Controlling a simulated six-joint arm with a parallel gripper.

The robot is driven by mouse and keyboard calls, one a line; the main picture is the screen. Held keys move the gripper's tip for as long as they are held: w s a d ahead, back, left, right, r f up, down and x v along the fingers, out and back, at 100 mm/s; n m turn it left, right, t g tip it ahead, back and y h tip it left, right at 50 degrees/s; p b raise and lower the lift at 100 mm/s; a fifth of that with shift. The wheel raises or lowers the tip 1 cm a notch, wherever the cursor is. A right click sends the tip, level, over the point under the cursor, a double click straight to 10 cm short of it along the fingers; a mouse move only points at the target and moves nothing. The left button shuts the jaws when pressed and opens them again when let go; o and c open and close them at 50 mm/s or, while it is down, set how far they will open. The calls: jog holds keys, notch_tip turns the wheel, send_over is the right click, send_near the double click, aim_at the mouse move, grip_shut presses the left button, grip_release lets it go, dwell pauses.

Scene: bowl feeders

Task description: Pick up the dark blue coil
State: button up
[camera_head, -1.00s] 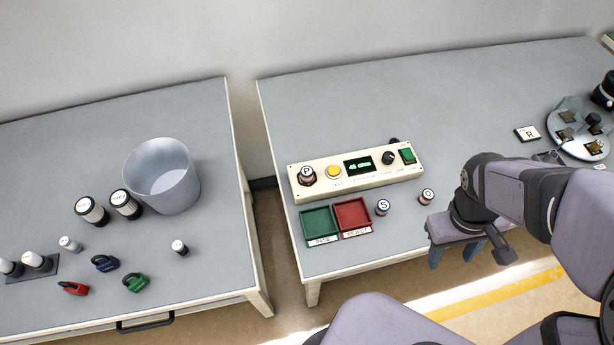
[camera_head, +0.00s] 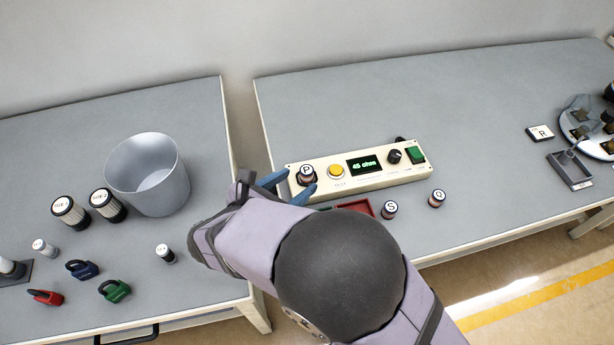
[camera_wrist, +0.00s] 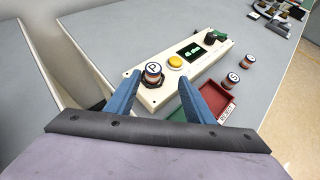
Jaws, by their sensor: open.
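A small coil marked P (camera_head: 306,172) stands upright in a dark socket at the left end of the cream tester; it also shows in the wrist view (camera_wrist: 153,70). Similar coils marked S (camera_head: 390,209) and Q (camera_head: 437,197) stand on the table right of the trays. Their windings are too small to name one surely as dark blue. My gripper (camera_head: 301,180) is open and empty, with its blue fingers on either side of coil P in the picture. In the wrist view, P shows between and just beyond the fingertips. I cannot tell any contact.
The tester (camera_head: 350,181) has a yellow button, display and green switch. A red tray (camera_head: 357,207) and a mostly hidden green tray lie in front. A grey bin (camera_head: 150,190) and small locks, including a blue one (camera_head: 83,269), are on the left table. A gap separates the tables.

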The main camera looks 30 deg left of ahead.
aim_at(303, 175)
jog(key=shift+w+a+f+n+p, duration=0.3)
jog(key=shift+w+a+f+p, duration=0.2)
jog(key=shift+w+f, duration=0.35)
jog(key=shift+p+x, duration=0.5)
jog(key=shift+x, duration=1.75)
jog(key=shift+a, duration=0.1)
jog(key=c, duration=1.1)
